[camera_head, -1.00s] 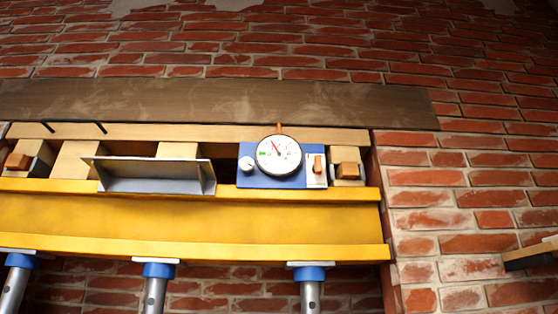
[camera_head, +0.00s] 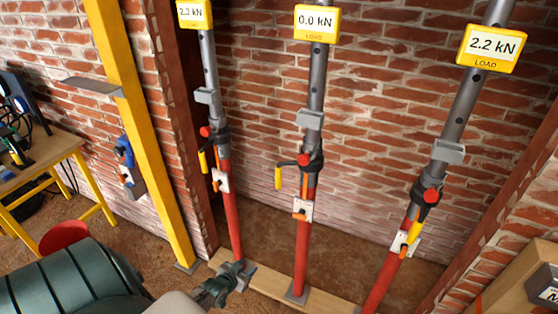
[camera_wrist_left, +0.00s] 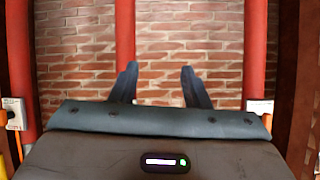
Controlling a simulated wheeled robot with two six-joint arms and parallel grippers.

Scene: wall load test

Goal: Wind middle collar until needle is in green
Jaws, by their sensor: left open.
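The middle prop has a red lower tube (camera_head: 303,245) and a grey upper tube. Its dark collar (camera_head: 312,160) has a red knob and a yellow-ended handle (camera_head: 278,177) sticking out to the left. The yellow display on it (camera_head: 316,22) reads 0.0 kN. My left gripper (camera_head: 238,275) is low, near the foot of the left prop, well below the middle collar. In the left wrist view its two dark fingers (camera_wrist_left: 160,85) are apart and empty, with a red tube on either side. The needle dial is out of view now. My right gripper is not in view.
The left prop (camera_head: 232,215) and right prop (camera_head: 385,270) stand on either side; the right display (camera_head: 487,48) reads 2.2 kN. A yellow post (camera_head: 150,140) rises at left, beside a workbench (camera_head: 40,160). A wooden sill (camera_head: 335,306) runs under the props.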

